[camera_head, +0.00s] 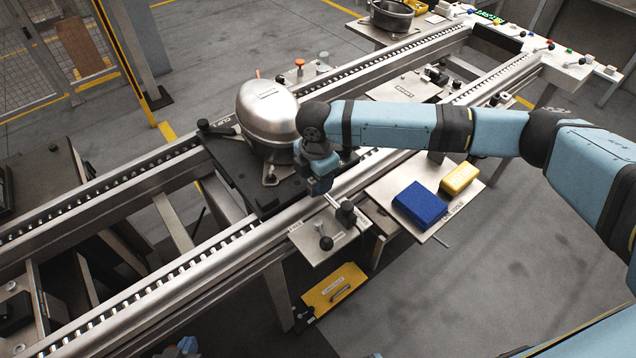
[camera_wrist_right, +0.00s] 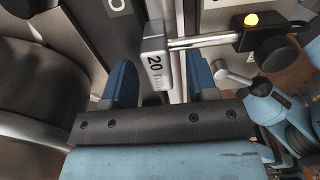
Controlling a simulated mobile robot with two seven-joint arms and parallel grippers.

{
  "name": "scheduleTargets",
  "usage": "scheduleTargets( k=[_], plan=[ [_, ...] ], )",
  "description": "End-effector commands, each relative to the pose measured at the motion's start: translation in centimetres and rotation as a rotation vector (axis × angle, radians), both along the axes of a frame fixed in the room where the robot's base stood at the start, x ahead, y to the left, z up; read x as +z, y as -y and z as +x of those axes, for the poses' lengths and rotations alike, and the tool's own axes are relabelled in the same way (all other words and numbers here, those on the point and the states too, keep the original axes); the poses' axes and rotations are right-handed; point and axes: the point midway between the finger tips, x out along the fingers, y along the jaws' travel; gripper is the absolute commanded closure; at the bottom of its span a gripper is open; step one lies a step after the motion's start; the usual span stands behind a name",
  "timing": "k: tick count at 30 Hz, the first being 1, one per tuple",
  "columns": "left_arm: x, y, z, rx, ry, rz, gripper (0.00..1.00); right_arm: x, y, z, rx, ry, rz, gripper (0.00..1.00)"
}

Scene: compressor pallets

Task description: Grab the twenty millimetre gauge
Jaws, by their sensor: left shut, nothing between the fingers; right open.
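The twenty millimetre gauge (camera_wrist_right: 155,64) is a pale metal block marked "20" in the right wrist view, with a metal rod running right toward a black knob. My right gripper (camera_wrist_right: 161,80) is open, with one blue finger on each side of the gauge and small gaps visible. In the head view my right gripper (camera_head: 321,185) is over the front rail, beside the compressor, and largely hides the gauge. My left gripper (camera_head: 187,346) only just shows at the bottom edge; it is shut and holds nothing.
A silver compressor (camera_head: 268,112) on a dark pallet (camera_head: 262,194) stands close to my right gripper. A small plate (camera_head: 318,246) with black knobs juts from the rail. A shelf (camera_head: 437,221) carries a blue box (camera_head: 419,204) and a yellow box (camera_head: 460,178).

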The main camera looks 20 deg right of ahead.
Motion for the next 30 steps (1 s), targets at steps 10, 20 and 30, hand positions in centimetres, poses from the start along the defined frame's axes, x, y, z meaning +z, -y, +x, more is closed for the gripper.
scheduleTargets(
  k=[10,20,30],
  plan=[
    [-0.1,-0.2,0.0,-0.002,-0.001,0.005,1.00,-0.7,0.0,0.0,0.000,0.000,-0.001,0.54],
    [0.0,-0.2,0.0,-0.002,-0.001,0.005,1.00,-0.6,0.0,0.0,0.000,0.001,0.000,1.00],
    [0.1,-0.1,0.0,0.001,0.000,0.001,1.00,0.3,0.0,0.1,0.000,0.003,0.001,1.00]
  ],
)
